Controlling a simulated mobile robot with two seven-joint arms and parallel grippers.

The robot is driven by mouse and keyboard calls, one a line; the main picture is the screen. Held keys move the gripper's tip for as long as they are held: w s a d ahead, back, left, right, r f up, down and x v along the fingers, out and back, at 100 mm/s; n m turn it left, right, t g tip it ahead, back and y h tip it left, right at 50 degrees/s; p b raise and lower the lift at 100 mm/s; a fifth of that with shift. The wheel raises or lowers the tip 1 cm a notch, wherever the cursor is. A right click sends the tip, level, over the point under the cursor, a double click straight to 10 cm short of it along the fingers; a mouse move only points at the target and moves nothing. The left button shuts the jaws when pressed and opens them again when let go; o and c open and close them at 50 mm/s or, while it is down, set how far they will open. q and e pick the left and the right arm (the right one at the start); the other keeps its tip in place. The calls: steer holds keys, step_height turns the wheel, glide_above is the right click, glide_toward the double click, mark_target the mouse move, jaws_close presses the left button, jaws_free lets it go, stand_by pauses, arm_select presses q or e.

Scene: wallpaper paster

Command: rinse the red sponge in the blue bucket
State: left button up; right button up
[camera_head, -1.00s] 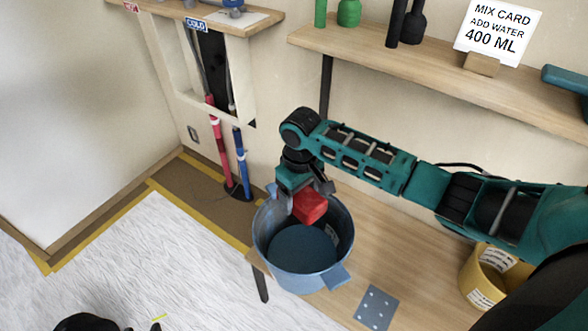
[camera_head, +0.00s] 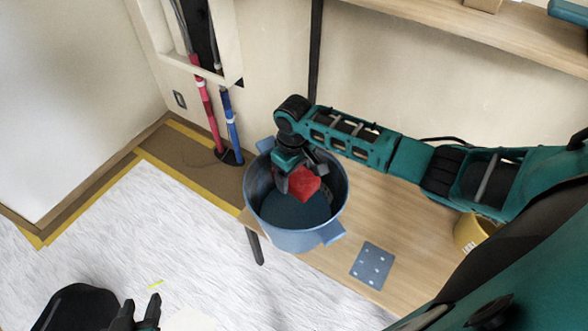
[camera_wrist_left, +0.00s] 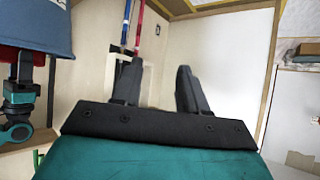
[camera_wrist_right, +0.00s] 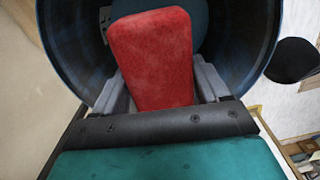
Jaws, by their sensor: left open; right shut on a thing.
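The blue bucket (camera_head: 330,235) stands on the wooden table near its left end, and its inside looks dark blue. My right gripper (camera_head: 300,183) reaches down into the bucket's mouth. It is shut on the red sponge (camera_head: 305,184). In the right wrist view the red sponge (camera_wrist_right: 152,60) sits between the two fingers, with the bucket's wall (camera_wrist_right: 72,45) curving around it. I cannot tell whether the sponge touches water. My left gripper (camera_head: 142,312) is open and empty, low at the left over the white floor covering. In the left wrist view its fingers (camera_wrist_left: 158,85) are apart.
A grey-blue plate with holes (camera_head: 371,266) lies on the table right of the bucket. A yellow container (camera_head: 470,232) stands further right, partly behind my arm. Red (camera_head: 207,115) and blue (camera_head: 231,120) pipes run down the wall behind. A shelf (camera_head: 500,35) hangs above.

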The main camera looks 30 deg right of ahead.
arm_select(q)
steer(key=shift+h, duration=0.6)
steer(key=w+d+f+b, duration=0.1)
steer(key=b, duration=0.3)
steer(key=w+d+f+b, duration=0.1)
steer(key=f+b, duration=0.1)
steer(key=b, duration=0.2)
steer(key=shift+d+f, duration=0.3)
steer(key=shift+d, duration=0.1)
arm_select(e)
step_height(320, 180, down, 14)
arm_select(q)
steer(key=shift+s+f, duration=0.15)
steer(key=shift+f, duration=0.1)
arm_select(e)
steer(key=shift+f, duration=1.4)
steer(key=shift+a, duration=0.1)
